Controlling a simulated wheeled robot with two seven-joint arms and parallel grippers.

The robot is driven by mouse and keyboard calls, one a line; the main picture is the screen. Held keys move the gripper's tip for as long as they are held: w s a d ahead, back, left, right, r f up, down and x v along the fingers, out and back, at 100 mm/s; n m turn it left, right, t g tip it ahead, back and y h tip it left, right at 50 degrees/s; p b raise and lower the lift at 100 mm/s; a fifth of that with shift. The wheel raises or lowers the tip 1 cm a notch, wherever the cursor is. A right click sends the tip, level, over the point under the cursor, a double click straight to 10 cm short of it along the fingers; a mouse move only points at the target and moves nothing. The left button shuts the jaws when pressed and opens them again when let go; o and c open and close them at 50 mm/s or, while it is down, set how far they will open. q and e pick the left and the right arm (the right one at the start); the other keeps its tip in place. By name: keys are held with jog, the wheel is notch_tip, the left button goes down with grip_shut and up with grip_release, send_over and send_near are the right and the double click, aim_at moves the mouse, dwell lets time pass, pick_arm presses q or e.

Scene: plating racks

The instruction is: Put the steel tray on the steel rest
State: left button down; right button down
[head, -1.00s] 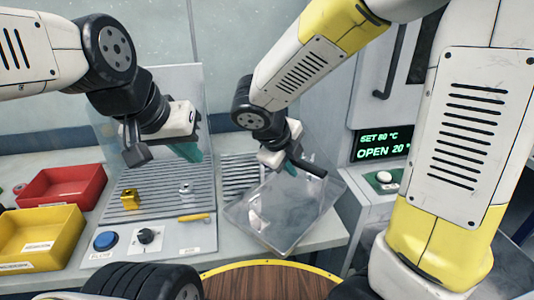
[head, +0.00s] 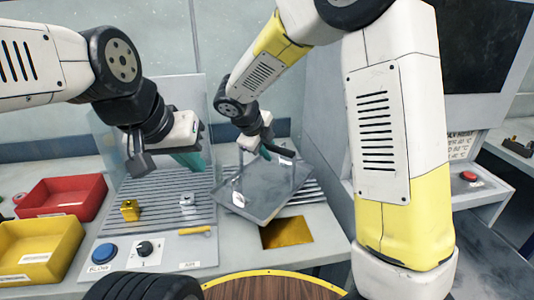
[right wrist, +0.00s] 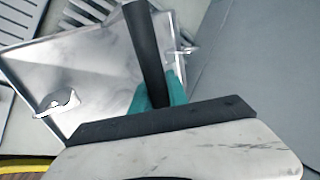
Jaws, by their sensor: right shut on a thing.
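The tray lies across a slatted steel rest (head: 308,191), turned at an angle to the slats. It hides most of the rest. I cannot tell whether it touches the slats. My left gripper (head: 188,160) hangs over the left slatted panel; its finger gap is not clear.
A gold block (head: 130,210) and a silver block (head: 187,200) stand on the left slatted panel (head: 160,190). A red bin (head: 62,197) and a yellow bin (head: 40,250) are at left.

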aim_at(266, 179)
jog(key=f, duration=0.2)
jog(key=w+f, duration=0.1)
jog(key=shift+w+a+f, duration=0.1)
jog(key=shift+a+f, duration=0.15)
jog(key=shift+a, duration=0.05)
jog(key=c, duration=1.3)
grip_release()
